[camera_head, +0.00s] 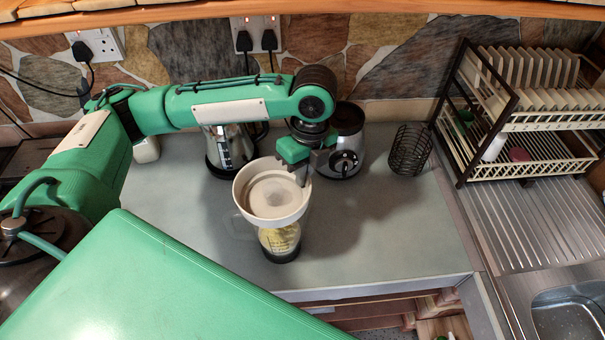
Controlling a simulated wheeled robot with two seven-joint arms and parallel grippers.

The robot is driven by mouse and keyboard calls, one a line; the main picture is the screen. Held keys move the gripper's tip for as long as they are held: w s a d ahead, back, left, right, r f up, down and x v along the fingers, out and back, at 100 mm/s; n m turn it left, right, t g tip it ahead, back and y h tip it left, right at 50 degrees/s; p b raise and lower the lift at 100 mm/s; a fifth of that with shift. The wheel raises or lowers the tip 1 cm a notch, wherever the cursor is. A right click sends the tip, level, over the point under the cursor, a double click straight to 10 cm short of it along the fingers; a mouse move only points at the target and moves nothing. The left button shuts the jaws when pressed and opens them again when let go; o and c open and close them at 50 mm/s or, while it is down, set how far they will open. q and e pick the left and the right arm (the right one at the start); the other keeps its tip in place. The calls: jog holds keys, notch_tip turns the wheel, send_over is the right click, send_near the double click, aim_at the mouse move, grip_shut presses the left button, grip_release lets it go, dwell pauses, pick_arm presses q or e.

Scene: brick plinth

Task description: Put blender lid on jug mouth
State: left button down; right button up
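The blender lid (272,196) is a round, off-white disc with a raised rim. It lies over the top of the blender jug (281,238), hiding the mouth, so I cannot tell whether it is seated or just above. The jug is clear, with yellow contents and a dark base, and stands upright on the counter. My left gripper (305,175) is at the lid's far right rim and looks shut on it; its fingertips are partly hidden. My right gripper is not in view.
Behind are a steel kettle (229,147) and a dark-topped appliance (345,150). A wire basket (410,150) stands right of them, before a dish rack (530,120) and sink (570,312). The grey counter (390,230) is clear right of the jug.

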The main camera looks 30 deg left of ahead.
pick_arm(q)
jog(key=shift+f, duration=0.9)
jog(key=c, duration=2)
grip_release()
jog(key=shift+c, duration=0.2)
jog(key=o, duration=0.4)
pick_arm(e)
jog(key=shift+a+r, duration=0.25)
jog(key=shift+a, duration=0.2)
